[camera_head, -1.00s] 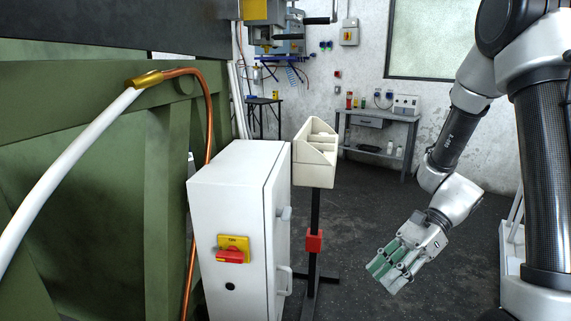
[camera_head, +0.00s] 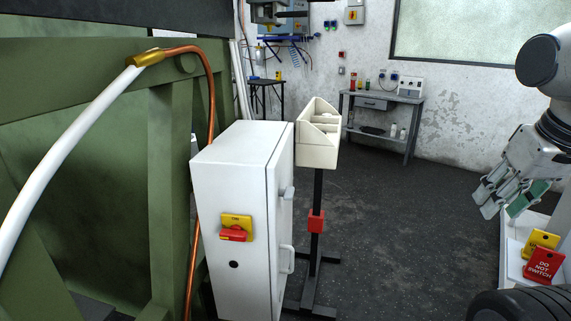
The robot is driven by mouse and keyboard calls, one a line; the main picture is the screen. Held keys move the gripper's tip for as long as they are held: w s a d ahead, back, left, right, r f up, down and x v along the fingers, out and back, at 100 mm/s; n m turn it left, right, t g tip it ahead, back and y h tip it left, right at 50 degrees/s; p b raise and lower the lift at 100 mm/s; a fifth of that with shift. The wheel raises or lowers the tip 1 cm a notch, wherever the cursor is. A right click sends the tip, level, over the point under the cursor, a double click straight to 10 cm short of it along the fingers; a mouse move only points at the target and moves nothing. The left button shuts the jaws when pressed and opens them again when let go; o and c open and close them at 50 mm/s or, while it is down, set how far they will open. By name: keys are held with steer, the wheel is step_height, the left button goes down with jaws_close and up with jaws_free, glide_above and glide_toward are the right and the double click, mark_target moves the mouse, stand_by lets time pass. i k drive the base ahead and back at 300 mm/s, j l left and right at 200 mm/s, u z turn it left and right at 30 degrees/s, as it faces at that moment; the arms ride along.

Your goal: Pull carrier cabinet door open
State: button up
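The white cabinet (camera_head: 228,180) stands left of centre against the green frame. Its door (camera_head: 278,225) is the narrow right face, seen at a steep angle, and it looks shut. A red and yellow rotary switch (camera_head: 236,230) is on the face towards me. My gripper (camera_head: 504,212) is at the far right, well away from the door. Its fingers with green pads look apart, with nothing seen between them.
A cream bin (camera_head: 318,150) on a black post stands just behind and right of the door. A white surface at lower right carries a red tag (camera_head: 543,266) and a yellow tag (camera_head: 540,241). A grey bench (camera_head: 385,103) stands at the back. The dark floor (camera_head: 410,240) between is clear.

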mark_target(280, 169)
steer(key=i+l+u, duration=0.15)
steer(key=u, duration=0.2)
steer(key=l+u, duration=0.35)
steer(key=i+j, duration=0.05)
